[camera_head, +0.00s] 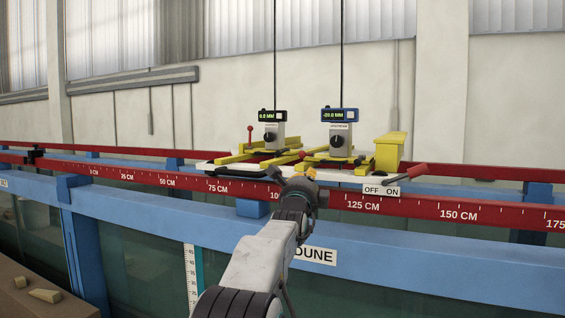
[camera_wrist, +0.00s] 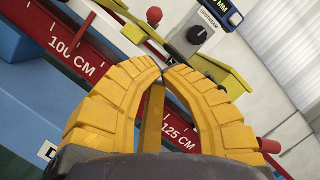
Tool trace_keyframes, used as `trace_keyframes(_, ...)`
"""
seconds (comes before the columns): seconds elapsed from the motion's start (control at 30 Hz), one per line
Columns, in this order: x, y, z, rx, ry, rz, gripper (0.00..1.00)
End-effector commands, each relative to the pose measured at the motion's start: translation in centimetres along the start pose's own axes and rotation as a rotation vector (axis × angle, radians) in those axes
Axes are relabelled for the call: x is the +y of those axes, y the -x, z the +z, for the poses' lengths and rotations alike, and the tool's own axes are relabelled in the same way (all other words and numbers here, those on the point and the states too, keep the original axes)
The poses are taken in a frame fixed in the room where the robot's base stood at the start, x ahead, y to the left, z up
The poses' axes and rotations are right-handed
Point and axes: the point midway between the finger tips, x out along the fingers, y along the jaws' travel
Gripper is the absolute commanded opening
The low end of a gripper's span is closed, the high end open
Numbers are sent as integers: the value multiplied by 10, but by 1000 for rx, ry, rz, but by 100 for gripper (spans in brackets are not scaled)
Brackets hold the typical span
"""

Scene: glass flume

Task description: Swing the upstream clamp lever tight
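The upstream gauge unit (camera_wrist: 197,34), labelled UPSTREAM, shows at the top of the wrist view. In the head view it is the right-hand unit (camera_head: 340,138), with a blue display reading -20.0 MM. Its clamp lever has a red ball knob (camera_wrist: 154,15), left of the unit; the knob (camera_head: 303,155) also shows in the head view. My gripper (camera_wrist: 163,70) has its yellow fingertips together, with nothing seen held between them. In the head view my gripper (camera_head: 310,174) is in front of the carriage, apart from the knob as far as I can see.
The other unit (camera_head: 274,137) reads 0.0 MM, with an upright red-knobbed lever (camera_head: 250,133). A red-handled OFF/ON lever (camera_head: 412,171) sits at right. The red scaled rail (camera_head: 455,212) runs in front. A yellow block (camera_head: 389,154) stands on the carriage.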

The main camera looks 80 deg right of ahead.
Motion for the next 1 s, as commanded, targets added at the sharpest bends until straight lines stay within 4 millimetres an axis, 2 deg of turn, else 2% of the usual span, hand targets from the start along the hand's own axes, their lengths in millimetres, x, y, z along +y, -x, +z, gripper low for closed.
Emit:
trace_keyframes(0.23, -11, -14, -6, 5, -19, -22, 0)
trace_keyframes(0.7, -13, -73, -5, 5, -17, -19, 0)
trace_keyframes(1.0, -12, -95, -6, 4, -17, -20, 0)
